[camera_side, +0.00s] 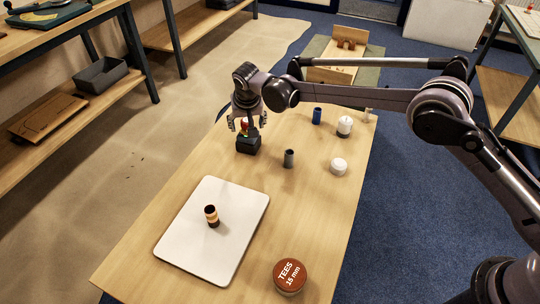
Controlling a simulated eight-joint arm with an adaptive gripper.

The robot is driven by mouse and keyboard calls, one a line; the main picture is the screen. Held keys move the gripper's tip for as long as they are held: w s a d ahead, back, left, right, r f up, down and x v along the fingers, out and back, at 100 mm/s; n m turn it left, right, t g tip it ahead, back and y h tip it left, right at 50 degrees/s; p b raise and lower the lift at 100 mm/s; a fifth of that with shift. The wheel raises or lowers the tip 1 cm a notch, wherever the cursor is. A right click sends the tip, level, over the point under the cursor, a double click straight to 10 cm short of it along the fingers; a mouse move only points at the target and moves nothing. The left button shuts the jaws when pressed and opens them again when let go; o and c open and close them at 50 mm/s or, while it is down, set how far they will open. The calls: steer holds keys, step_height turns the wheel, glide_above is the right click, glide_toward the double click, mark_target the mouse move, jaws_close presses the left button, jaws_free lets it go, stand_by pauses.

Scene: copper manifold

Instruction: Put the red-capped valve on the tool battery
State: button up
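The tool battery (248,144) is a dark block standing upright on the far left part of the wooden table. The red-capped valve (244,126) is a small shape with red on it, directly over the battery's top. It looks to be resting there, but the contact is too small to see clearly. My gripper (247,122) points down over the battery. Its two fingers are spread, one on each side of the valve, with a gap visible around it.
A white board (232,246) with a dark-and-copper fitting (211,216) lies nearer. A tin labelled TEES 15 mm (289,277) stands in front. A grey cylinder (289,158), white round item (338,167), blue cylinder (317,116) and white pot (344,126) stand right of the battery.

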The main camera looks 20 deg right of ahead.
steer(key=shift+r, duration=0.1)
steer(key=v, duration=1.1)
steer(key=s+d+r, duration=0.6)
steer(key=d+r, duration=0.3)
steer(key=d, duration=0.2)
steer(key=s+d+r+n+t+y, duration=0.1)
steer(key=s+d+r, duration=0.2)
steer(key=s+d, duration=0.5)
steer(key=s+d+f+t, duration=0.1)
steer(key=s+d+f, duration=0.2)
steer(key=s, duration=0.6)
steer(key=s+d+f+n, duration=0.1)
steer(key=s+d+f, duration=0.3)
steer(key=s+d, duration=0.3)
steer(key=shift+s+t, duration=0.4)
steer(key=shift+s, duration=0.75)
